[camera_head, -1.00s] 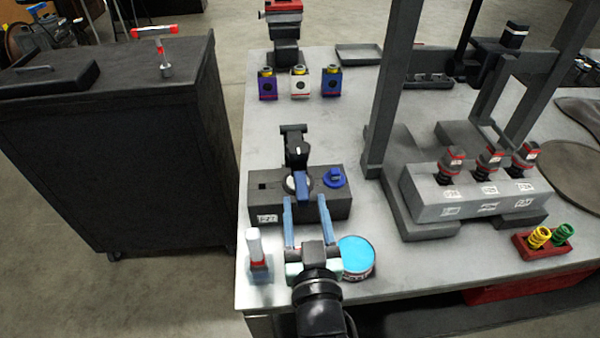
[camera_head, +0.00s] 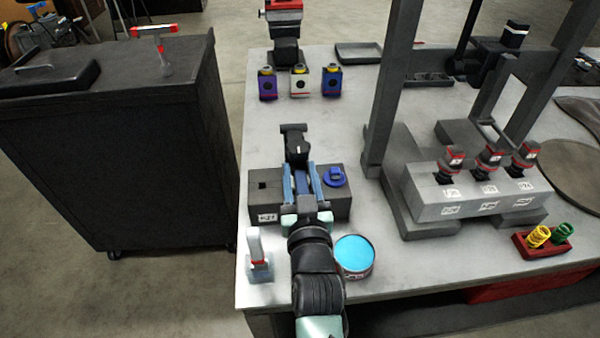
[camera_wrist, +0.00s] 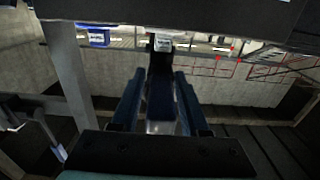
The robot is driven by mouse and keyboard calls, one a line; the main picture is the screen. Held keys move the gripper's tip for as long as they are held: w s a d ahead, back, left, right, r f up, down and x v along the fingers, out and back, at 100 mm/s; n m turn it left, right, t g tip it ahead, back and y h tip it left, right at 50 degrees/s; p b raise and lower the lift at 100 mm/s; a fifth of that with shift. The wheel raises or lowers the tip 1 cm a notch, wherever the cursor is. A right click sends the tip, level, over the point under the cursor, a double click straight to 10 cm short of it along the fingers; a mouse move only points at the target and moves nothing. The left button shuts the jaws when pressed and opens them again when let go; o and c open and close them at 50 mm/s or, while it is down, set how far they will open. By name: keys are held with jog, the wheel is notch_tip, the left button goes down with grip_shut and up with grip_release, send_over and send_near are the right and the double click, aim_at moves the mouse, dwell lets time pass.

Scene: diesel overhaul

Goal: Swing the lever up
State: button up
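A black upright fixture (camera_head: 297,148) stands at the back of a dark grey block (camera_head: 262,198) on the bench. A dark blue bar, seemingly the lever, (camera_head: 302,184) runs from it towards me. My gripper (camera_head: 303,170) is over the block, its two blue fingers on either side of the bar. In the wrist view the bar (camera_wrist: 161,103) lies between the fingers of my gripper (camera_wrist: 160,85), with narrow gaps showing on both sides. The gripper looks open. The bar's near end is hidden by my gripper's body, and contact is not clear.
A blue knob (camera_head: 336,177) sits close right of my gripper. A blue-topped can (camera_head: 355,254) and a white-handled tool in a stand (camera_head: 257,256) flank my arm. A grey injector block (camera_head: 470,190) and tall frame posts (camera_head: 392,85) stand to the right.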

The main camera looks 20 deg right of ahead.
grip_shut()
dwell(1.2)
